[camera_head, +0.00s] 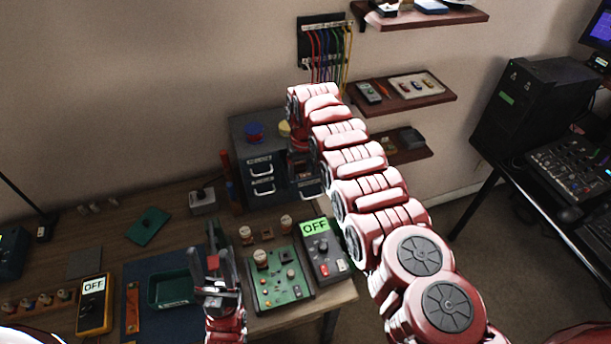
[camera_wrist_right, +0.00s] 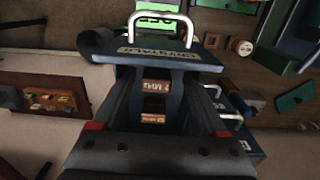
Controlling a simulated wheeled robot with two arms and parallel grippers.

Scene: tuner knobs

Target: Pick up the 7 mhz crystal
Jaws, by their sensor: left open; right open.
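In the right wrist view an open drawer with a plate reading "CRYSTALS" (camera_wrist_right: 165,52), upside down, holds small blocks with orange-brown labels. The block nearer the drawer front seems to be the 7 MHz crystal (camera_wrist_right: 152,87). A second labelled block (camera_wrist_right: 153,118) sits behind it; its text is too blurred to read. My right gripper (camera_wrist_right: 153,78) is open and empty over the drawer, its fingers either side of the blocks without holding them. In the head view my right arm hides it. My left gripper (camera_head: 216,268) is open and empty above the bench.
The dark drawer cabinet (camera_head: 262,150) stands at the back of the bench with a blue item (camera_head: 254,132) on top. A green circuit board (camera_head: 278,280), a grey OFF box (camera_head: 324,258), a green tray (camera_head: 172,288) and a yellow meter (camera_head: 94,305) lie in front.

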